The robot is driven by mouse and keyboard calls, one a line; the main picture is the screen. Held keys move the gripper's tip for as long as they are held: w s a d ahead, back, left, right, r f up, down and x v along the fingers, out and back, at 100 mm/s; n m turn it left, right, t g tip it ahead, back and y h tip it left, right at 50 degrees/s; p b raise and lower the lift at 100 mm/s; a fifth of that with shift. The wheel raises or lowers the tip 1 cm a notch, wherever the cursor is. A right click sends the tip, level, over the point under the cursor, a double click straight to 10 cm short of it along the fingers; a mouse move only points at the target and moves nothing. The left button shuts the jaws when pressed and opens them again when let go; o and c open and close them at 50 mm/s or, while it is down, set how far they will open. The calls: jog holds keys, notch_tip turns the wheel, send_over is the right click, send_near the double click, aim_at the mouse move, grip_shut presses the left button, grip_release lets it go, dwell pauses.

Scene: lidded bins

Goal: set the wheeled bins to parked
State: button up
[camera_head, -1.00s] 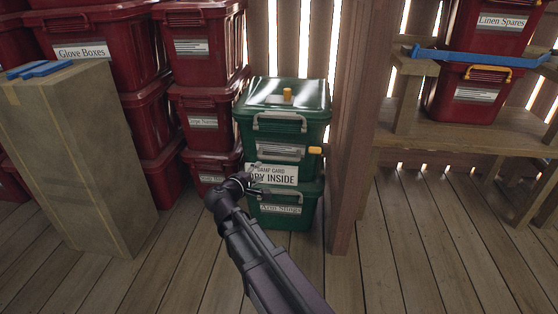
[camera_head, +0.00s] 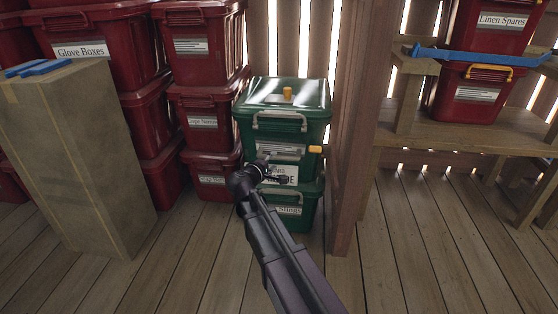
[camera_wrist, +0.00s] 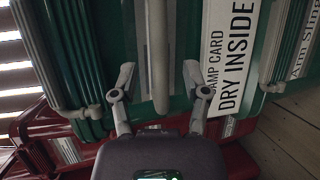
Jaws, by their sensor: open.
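Two green lidded bins stand stacked by a wooden post. The upper green bin (camera_head: 262,130) has a yellow knob (camera_head: 287,93) on its lid, a yellow tab (camera_head: 315,149) on its right side and a white card (camera_head: 290,174) low on its front. The lower green bin (camera_head: 308,204) is partly hidden by my arm. No wheels show on the bins.
Red bins (camera_head: 205,105) are stacked left of the green ones. A tall cardboard box (camera_head: 80,160) stands at the left. The wooden post (camera_head: 352,130) is close on the right. A wooden shelf (camera_head: 450,146) holds more red bins. The front plank floor is clear.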

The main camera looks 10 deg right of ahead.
aim_at(277, 158)
jog(key=shift+b+x, duration=0.3)
jog(key=shift+x, duration=1.8)
grip_shut()
